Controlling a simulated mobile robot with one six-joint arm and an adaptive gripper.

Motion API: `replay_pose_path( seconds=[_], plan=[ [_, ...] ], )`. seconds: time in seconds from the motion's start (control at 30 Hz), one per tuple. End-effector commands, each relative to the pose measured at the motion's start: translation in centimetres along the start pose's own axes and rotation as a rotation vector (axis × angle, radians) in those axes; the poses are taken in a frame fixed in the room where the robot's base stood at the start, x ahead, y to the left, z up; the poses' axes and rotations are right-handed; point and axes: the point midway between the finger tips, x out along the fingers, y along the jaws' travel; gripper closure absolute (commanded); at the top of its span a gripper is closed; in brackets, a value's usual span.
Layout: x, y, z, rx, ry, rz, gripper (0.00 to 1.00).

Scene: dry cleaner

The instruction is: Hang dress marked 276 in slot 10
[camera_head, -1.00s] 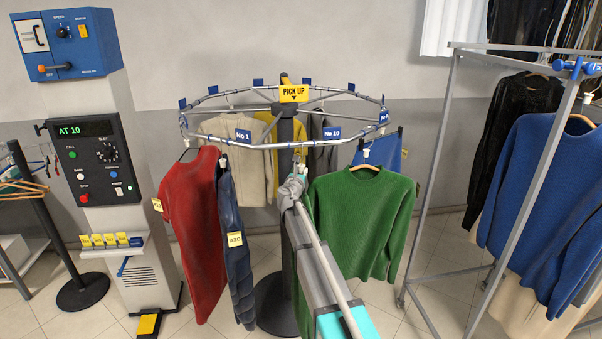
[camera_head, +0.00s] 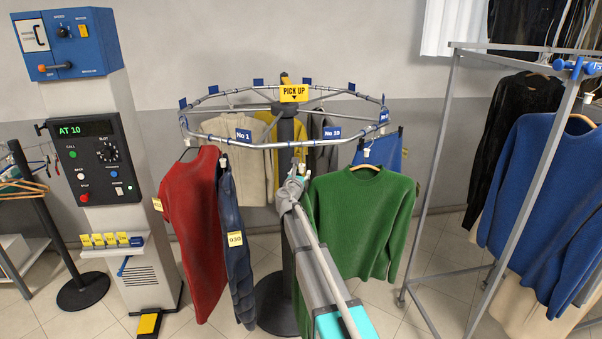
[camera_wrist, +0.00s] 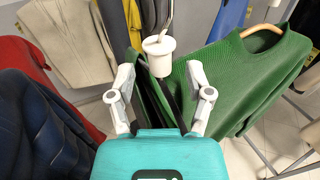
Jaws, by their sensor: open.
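The conveyor rail (camera_head: 290,146) carries a No 10 sign (camera_head: 332,133), and the control display (camera_head: 82,130) reads AT 10. My gripper (camera_head: 295,178) is under the rail, just left of that sign. In the wrist view its white fingers (camera_wrist: 162,92) are open and spread. A white hanger collar (camera_wrist: 158,54) on a metal hook is just beyond and between them, with a gap on both sides. Below it, a narrow dark and green garment (camera_wrist: 150,98) hangs almost edge-on, partly hidden by my gripper. I cannot see a tag reading 276, so I cannot tell whether this is the dress.
A green sweater (camera_head: 362,222) hangs close right of my arm. A red garment (camera_head: 194,230) and a dark blue one (camera_head: 238,255) hang to the left. The pole base (camera_head: 275,305) stands below. A metal rack (camera_head: 450,170) with clothes stands at the right.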

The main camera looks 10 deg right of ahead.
Motion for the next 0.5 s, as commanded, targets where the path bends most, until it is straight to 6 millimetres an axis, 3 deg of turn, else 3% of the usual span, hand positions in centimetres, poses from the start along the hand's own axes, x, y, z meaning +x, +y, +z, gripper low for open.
replay_pose_path(
  seconds=[0.5],
  plan=[
    [-8.1, -0.1, 0.0, 0.000, 0.000, 0.000, 0.34]
  ],
)
